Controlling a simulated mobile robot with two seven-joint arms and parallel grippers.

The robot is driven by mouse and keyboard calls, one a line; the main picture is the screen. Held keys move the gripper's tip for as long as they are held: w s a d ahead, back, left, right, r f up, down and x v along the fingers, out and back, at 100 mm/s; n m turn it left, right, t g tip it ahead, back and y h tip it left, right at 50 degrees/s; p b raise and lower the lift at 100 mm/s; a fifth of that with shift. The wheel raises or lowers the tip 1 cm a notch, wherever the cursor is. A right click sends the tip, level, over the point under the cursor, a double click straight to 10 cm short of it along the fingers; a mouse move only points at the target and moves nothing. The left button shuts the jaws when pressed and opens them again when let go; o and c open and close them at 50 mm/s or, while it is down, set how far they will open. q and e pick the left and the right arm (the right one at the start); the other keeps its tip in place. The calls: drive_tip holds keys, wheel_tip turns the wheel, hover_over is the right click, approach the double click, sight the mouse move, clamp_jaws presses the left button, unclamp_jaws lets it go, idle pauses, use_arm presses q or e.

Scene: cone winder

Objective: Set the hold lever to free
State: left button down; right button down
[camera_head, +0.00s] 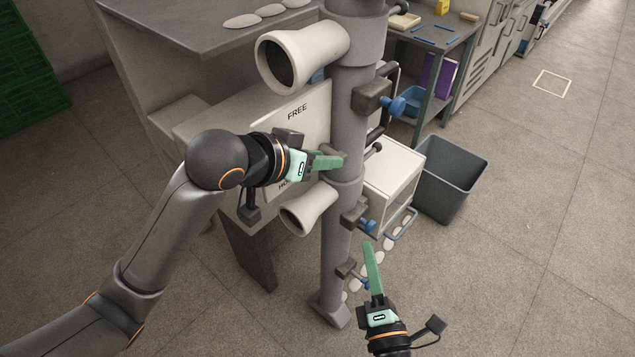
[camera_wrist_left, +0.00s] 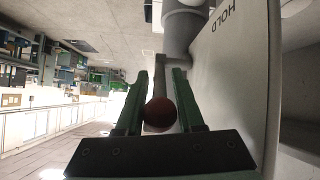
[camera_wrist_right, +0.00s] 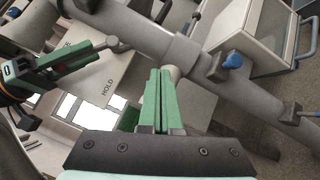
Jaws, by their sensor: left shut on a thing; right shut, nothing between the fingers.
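The hold lever shows in the left wrist view as a dark red ball knob (camera_wrist_left: 159,115) on a grey bar (camera_wrist_left: 163,72). My left gripper (camera_head: 328,161) is shut on the knob, in front of the white panel (camera_head: 285,105). The fingers are nearer HOLD than FREE. In the head view the knob is hidden. My right gripper (camera_head: 371,255) is shut and empty, low beside the post.
A grey post (camera_head: 340,230) stands right by my left gripper, with clamps and blue knobs (camera_head: 368,227). White cones (camera_head: 310,208) stick out above and below the gripper. A white box (camera_head: 392,172) and a grey bin (camera_head: 450,180) stand behind. The floor at right is clear.

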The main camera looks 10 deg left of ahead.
drive_tip(key=s+a+r+n+y, duration=0.5)
drive_tip(key=a+r+n+y, duration=0.1)
drive_tip(key=n+y, duration=0.25)
drive_tip(key=w+a+r, duration=0.4)
drive_tip(key=w+r, duration=0.4)
drive_tip(key=w, duration=0.1)
drive_tip(key=shift+w+n+t, duration=0.15)
drive_tip(key=shift+n+t, duration=0.15)
drive_tip(key=shift+n, duration=0.15)
